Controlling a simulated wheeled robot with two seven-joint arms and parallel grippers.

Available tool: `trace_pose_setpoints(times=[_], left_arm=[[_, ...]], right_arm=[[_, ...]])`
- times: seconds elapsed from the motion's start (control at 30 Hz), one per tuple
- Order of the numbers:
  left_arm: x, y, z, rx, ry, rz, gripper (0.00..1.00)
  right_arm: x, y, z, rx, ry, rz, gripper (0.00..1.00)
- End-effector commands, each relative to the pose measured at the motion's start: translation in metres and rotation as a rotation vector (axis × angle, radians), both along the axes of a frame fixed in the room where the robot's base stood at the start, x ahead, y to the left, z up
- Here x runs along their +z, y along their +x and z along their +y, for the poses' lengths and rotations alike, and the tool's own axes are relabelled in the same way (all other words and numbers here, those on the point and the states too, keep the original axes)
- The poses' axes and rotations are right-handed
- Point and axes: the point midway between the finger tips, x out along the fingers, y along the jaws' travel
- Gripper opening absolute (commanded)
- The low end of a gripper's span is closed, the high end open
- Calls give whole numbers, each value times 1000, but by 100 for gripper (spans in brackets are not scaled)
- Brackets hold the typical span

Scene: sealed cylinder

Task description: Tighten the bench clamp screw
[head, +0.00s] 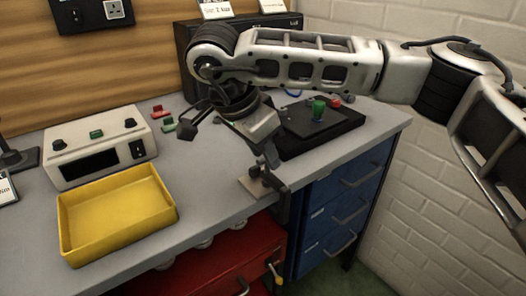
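The bench clamp (283,208) is a dark bracket on the front edge of the grey bench, by a small flat light-brown plate (257,187). My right arm comes in from the right and bends down over the bench. My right gripper (268,165) points down at the top of the clamp, very close to it; I cannot tell whether they touch. Its fingers overlap the dark clamp parts, so their opening is unclear. The clamp's screw is not clearly visible. A yellow-tipped handle (274,272) shows below, in front of the red drawer unit. My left gripper is out of view.
A yellow tray (115,212) and a white control box (97,147) stand at the left. A black plate with a green knob (318,110) lies behind the clamp at the right. Small red and green pieces (163,114) lie farther back. Blue drawers (345,205) are below.

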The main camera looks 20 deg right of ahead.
Motion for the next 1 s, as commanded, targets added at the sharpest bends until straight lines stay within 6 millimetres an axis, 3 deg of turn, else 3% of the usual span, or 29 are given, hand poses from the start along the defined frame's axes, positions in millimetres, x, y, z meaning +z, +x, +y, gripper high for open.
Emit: trace_pose_setpoints(times=[0.6, 0.8, 1.0], left_arm=[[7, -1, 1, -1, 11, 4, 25], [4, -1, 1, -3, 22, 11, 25], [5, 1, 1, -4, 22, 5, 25]], right_arm=[[122, -18, 48, 3, -1, -3, 35], [139, -21, 55, 3, -1, 2, 35], [142, -21, 56, 2, 0, 3, 35]])
